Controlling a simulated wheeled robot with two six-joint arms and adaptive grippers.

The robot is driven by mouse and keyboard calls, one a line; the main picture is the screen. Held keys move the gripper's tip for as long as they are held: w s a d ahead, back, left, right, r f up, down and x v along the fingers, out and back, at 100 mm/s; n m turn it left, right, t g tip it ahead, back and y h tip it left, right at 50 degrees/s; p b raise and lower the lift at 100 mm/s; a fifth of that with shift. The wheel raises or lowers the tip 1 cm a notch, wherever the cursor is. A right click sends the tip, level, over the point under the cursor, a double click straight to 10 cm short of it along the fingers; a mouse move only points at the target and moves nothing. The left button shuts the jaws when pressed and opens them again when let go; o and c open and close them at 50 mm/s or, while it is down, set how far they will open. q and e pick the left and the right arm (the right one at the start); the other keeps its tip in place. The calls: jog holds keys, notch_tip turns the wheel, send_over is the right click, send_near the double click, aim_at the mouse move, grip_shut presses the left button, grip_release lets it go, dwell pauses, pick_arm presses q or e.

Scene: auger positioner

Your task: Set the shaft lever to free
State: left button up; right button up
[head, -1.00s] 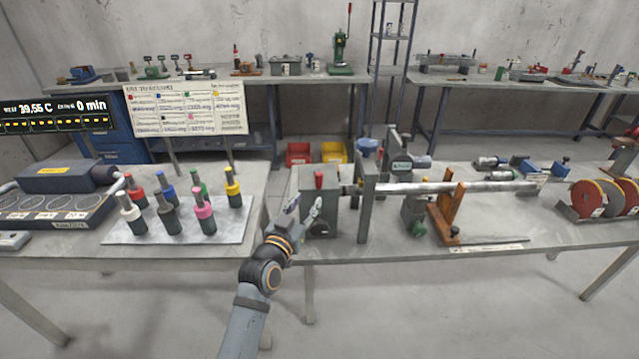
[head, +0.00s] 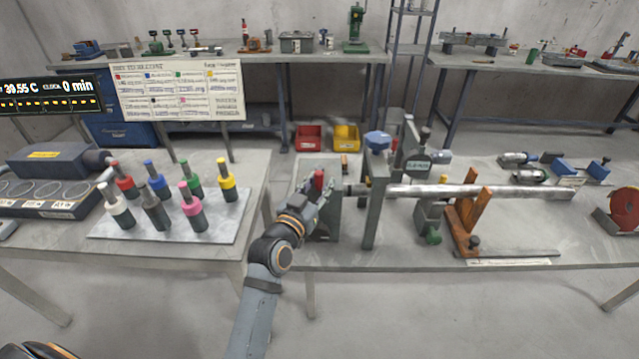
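The auger stand is on the right-hand table. A long grey shaft (head: 480,191) runs level from its grey upright (head: 373,205) to the right. A red-topped handle (head: 319,179) stands upright on the grey housing (head: 304,180) at the shaft's left end; it looks like the shaft lever, but I read no label on it. My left gripper (head: 324,200) is at the front of this housing, close beside the red handle in the picture. Its fingers overlap the housing, so I cannot tell whether they touch the handle or how far they are apart.
A blue knob (head: 377,139) tops the upright. An orange bracket (head: 470,222) stands under the shaft. Several colour-capped cylinders stand on a pale plate (head: 120,231) at the left. Red (head: 308,137) and yellow (head: 346,138) bins lie behind.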

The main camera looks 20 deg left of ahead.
pick_arm(q)
jog(key=shift+w, duration=0.1)
jog(key=c, duration=0.5)
grip_shut()
pick_arm(e)
jog(key=shift+w, duration=0.7)
pick_arm(q)
jog(key=shift+f, duration=0.1)
pick_arm(e)
jog(key=shift+f, duration=0.1)
